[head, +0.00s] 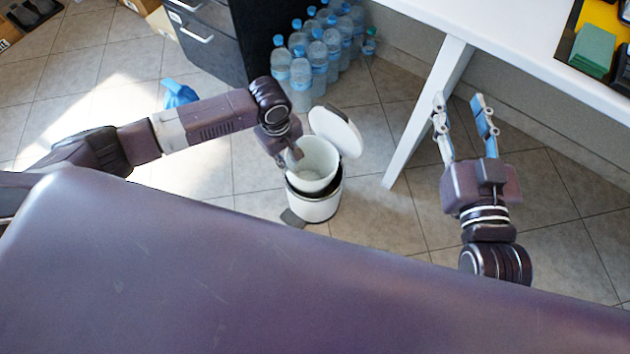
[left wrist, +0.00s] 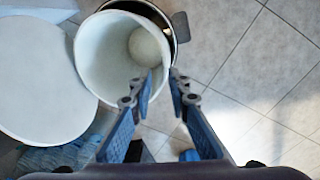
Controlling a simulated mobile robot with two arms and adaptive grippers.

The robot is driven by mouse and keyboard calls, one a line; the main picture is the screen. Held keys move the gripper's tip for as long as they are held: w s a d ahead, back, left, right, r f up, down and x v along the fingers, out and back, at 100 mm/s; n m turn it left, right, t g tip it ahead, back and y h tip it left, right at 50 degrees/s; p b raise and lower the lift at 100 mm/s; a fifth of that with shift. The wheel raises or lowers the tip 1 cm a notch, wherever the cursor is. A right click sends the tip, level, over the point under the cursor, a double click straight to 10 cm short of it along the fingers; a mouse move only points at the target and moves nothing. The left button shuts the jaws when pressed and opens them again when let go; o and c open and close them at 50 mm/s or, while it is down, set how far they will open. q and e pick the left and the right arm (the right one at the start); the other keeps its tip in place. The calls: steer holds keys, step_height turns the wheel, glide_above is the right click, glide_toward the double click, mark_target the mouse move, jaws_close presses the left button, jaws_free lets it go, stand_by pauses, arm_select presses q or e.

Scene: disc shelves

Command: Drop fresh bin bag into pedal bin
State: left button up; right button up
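The white pedal bin (head: 317,211) stands on the tiled floor with its round lid (head: 337,130) tipped open and its pedal at the front left. A white inner bucket (head: 318,163) sits raised and slightly tilted in the bin's dark mouth; it also shows in the left wrist view (left wrist: 102,55), empty. My right gripper (head: 461,102) is open and empty, right of the bin. A blue bag-like bundle (head: 179,94) lies on the floor behind my left arm; I cannot tell whether it is the fresh bag.
Several water bottles (head: 318,55) stand behind the bin beside a dark drawer cabinet (head: 215,45). Open floor lies left of the bin.

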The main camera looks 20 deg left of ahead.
arm_select(q)
steer(key=shift+o, duration=0.5)
step_height(320, 180, up, 12)
steer(key=shift+s+a, duration=0.3)
steer(key=shift+s, duration=0.1)
